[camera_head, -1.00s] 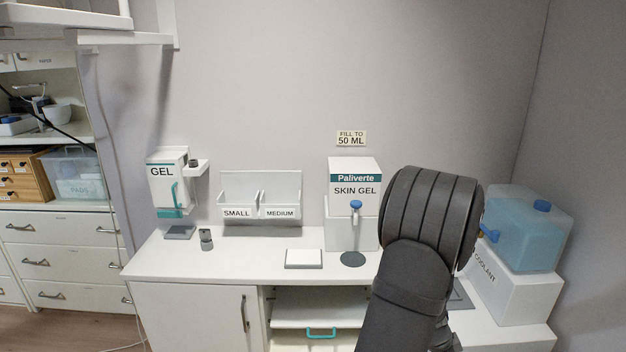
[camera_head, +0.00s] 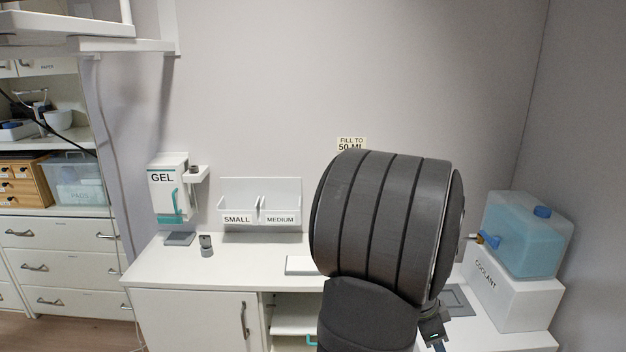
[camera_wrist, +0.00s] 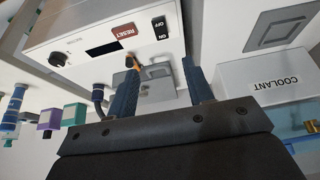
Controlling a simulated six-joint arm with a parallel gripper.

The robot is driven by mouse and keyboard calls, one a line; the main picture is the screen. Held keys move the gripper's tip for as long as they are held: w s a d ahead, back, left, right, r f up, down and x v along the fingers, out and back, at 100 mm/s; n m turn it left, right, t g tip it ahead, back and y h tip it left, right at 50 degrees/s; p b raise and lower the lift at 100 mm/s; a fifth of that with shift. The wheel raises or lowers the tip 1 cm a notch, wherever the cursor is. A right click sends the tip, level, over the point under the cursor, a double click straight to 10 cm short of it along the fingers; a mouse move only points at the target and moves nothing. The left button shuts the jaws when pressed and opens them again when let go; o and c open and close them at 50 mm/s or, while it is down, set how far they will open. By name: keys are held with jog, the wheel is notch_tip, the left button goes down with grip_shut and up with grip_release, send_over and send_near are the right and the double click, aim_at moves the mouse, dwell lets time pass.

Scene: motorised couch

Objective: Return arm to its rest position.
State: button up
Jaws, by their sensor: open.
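My gripper (camera_wrist: 160,66) shows in the wrist view with its two blue-grey fingers apart. Nothing is held between them. Beyond the fingers is a white device with a red RESET button (camera_wrist: 123,30) and a dark ON/OFF switch (camera_wrist: 160,30). My gripper cannot be clearly made out there.
A blue coolant tank (camera_head: 525,235) stands on a white COOLANT box (camera_head: 512,295) at right.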

jog(key=x, duration=1.5)
jog(key=shift+d+f, duration=0.15)
jog(key=shift+f, duration=0.15)
jog(key=shift+d+f, duration=0.15)
jog(key=shift+f, duration=0.05)
jog(key=shift+y, duration=0.4)
jog(key=shift+d+r+y, duration=0.15)
jog(key=shift+d+y, duration=0.15)
jog(key=shift+y, duration=0.5)
jog(key=shift+d+y, duration=0.25)
jog(key=shift+y, duration=0.95)
notch_tip(320, 180, up, 8)
jog(key=shift+f, duration=0.15)
jog(key=shift+o, duration=0.4)
